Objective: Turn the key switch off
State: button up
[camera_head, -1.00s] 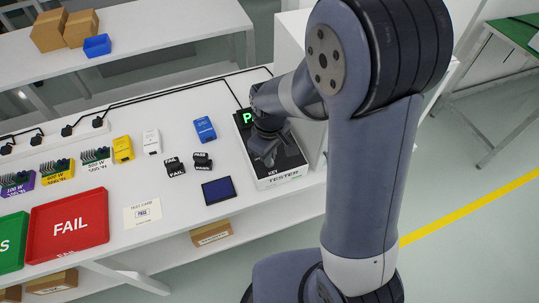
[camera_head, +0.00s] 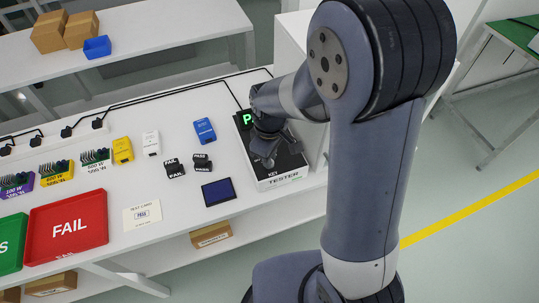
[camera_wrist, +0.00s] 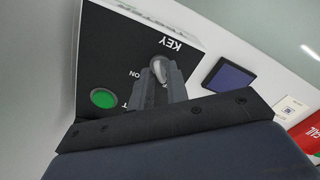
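The tester (camera_head: 284,179) is a white box with a black top panel at the right end of the white bench. In the wrist view its panel (camera_wrist: 118,50) shows the word KEY, an ON mark and a round green button. The silver key (camera_wrist: 158,70) of the key switch sits near the KEY label, between the fingertips of my gripper (camera_wrist: 160,82). My gripper (camera_head: 265,158) is over the tester in the head view, with its fingers close together on the key. The fingers hide part of the key and its markings, so its exact setting is unclear.
A blue-screened pad (camera_head: 219,192), black PASS and FAIL blocks (camera_head: 175,168) and a blue device (camera_head: 204,130) lie left of the tester. A red FAIL tray (camera_head: 68,226) is farther left.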

jog(key=shift+o, duration=1.3)
notch_tip(320, 180, up, 11)
jog(key=shift+f, duration=0.15)
notch_tip(320, 180, down, 11)
jog(key=shift+r, duration=0.1)
dwell(0.4)
